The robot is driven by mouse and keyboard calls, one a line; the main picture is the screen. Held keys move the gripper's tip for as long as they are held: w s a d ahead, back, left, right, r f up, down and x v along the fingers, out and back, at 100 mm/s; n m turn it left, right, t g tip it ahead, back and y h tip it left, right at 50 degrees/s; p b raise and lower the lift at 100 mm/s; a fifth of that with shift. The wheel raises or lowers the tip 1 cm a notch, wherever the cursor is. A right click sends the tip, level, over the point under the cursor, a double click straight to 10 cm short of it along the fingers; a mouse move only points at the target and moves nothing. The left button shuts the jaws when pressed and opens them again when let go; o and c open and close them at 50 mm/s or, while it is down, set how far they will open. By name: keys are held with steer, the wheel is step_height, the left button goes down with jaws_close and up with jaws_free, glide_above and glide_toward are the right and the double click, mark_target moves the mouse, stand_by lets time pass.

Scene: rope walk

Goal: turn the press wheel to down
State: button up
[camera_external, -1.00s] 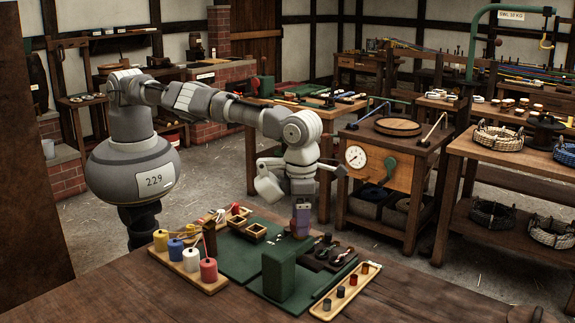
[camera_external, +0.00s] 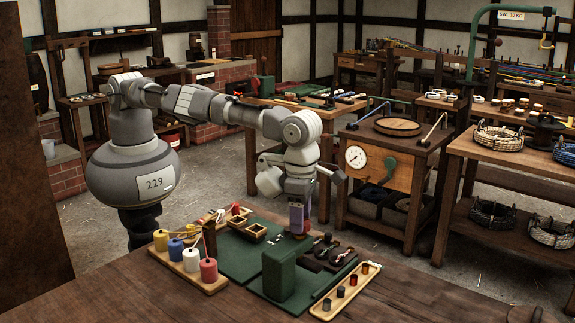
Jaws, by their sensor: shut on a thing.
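My gripper (camera_external: 298,226) points down over the green mat, behind the green press block (camera_external: 281,273). Its jaws are shut on a small red piece (camera_external: 307,229), which looks like the press wheel. Only a little of the red shows beside the jaws; the rest is hidden by the fingers and the press. Whether the wheel stands at up or down cannot be read from here.
To the right lie dark tools (camera_external: 337,256) and a tray of small cylinders (camera_external: 346,290). To the left stand a board of coloured spools (camera_external: 191,259) and wooden boxes (camera_external: 255,230). The front bench (camera_external: 170,300) is clear.

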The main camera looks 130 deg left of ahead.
steer(key=m, duration=0.6)
steer(key=shift+m, duration=0.3)
steer(key=m, duration=1.2)
steer(key=shift+m, duration=0.3)
steer(key=m, duration=0.6)
steer(key=shift+m, duration=0.3)
steer(key=o, duration=1)
steer(key=shift+o, duration=0.2)
steer(key=shift+r, duration=0.1)
